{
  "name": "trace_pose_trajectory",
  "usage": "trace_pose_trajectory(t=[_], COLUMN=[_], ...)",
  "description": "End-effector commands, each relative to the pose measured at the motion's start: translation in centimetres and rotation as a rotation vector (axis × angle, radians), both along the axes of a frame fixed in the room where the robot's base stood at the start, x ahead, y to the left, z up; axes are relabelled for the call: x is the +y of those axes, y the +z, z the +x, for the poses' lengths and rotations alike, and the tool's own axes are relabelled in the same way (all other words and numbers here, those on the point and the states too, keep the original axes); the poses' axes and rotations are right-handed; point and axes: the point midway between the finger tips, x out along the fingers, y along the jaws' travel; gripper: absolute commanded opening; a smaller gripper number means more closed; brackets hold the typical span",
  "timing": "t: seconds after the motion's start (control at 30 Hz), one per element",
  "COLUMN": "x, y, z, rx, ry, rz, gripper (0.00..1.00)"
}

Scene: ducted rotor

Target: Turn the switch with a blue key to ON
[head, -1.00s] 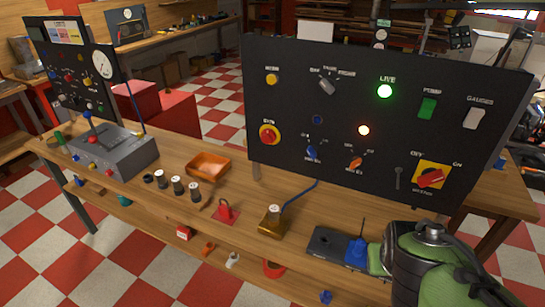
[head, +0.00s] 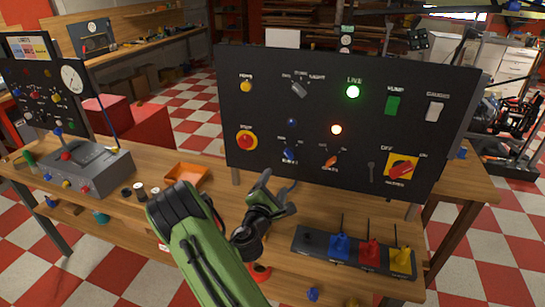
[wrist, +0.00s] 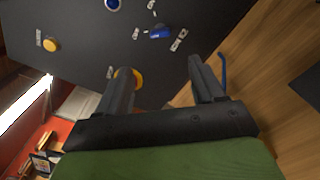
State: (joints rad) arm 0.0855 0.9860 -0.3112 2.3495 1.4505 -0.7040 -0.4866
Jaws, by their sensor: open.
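The switch with a blue key (head: 289,155) is in the lower middle of the black panel (head: 245,110), left of an orange-keyed switch (head: 331,160). In the wrist view the blue key (wrist: 160,32) shows at the top, with small white labels around it that I cannot read. The key looks tilted. My gripper (head: 275,185) is below and in front of the panel's lower edge, apart from the key. In the wrist view its two fingers (wrist: 162,75) are spread with nothing between them. The left finger partly covers the yellow base of the stop button (wrist: 137,78).
A red-and-yellow stop button (head: 246,140) is left of the key, and a red rotary switch (head: 401,170) is far right. A black tray (head: 318,258) with blue, red and yellow pieces stands on the bench. An orange tray (head: 188,173) lies left of my arm.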

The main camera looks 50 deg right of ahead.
Motion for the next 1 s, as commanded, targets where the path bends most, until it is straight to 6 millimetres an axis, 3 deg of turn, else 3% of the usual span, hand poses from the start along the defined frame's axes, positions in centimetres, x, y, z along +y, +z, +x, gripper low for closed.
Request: trace_pose_trajectory(t=[0.4, 0.6, 0.97, 1.0], x=[-8.8, -12.0, -13.0, -13.0], y=[0.9, 0.5, 0.2, 0.2], z=[3.3, 4.9, 5.5, 5.5], rx=[-0.014, -0.011, -0.006, -0.006], ry=[-0.012, -0.008, -0.004, -0.004], rz=[0.0, 0.002, 0.002, 0.001], gripper=[0.68, 0.68, 0.68, 0.64])
